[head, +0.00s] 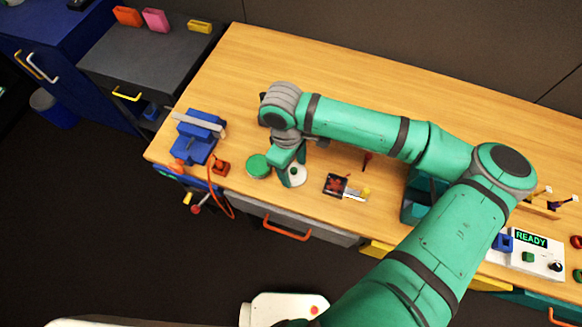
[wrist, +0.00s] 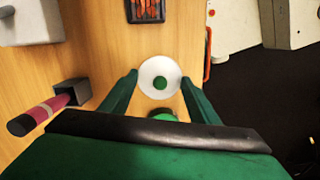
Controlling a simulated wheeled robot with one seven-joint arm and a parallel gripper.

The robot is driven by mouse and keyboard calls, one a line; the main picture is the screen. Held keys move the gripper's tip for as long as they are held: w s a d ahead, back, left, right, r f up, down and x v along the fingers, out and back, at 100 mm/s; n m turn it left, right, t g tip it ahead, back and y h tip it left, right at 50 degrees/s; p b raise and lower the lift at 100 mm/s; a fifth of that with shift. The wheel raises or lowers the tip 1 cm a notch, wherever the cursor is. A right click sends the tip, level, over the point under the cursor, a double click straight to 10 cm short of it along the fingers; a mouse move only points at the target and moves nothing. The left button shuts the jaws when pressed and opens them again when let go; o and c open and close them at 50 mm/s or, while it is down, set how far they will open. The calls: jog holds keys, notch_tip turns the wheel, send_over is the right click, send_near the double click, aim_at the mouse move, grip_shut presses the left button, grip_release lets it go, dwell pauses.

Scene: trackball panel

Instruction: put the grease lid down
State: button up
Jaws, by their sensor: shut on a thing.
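The grease lid is a white disc with a green knob (head: 299,177), low over or on the wooden bench near its front edge. In the wrist view the lid (wrist: 148,72) sits between the fingertips. My gripper (head: 292,171) points down and is shut on the lid, with one green finger on each side in the wrist view (wrist: 160,80). I cannot tell whether the lid touches the bench. A round green-topped pot (head: 259,165) stands just left of the lid; a green edge, likely this pot, shows in the wrist view (wrist: 163,117), mostly hidden by my gripper.
A blue vise (head: 197,140) and a small red block (head: 221,168) stand to the left. A dark tray with red pieces (head: 336,184) lies to the right. A control panel reading READY (head: 530,245) is at far right. The bench (head: 260,60) is clear behind my arm.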

aim_at(292, 168)
jog(key=f, duration=0.3)
jog(key=shift+w+f, duration=0.2)
jog(key=shift+w, duration=0.15)
jog(key=shift+s+a, duration=0.15)
jog(key=shift+s, duration=0.1)
jog(key=o, duration=1)
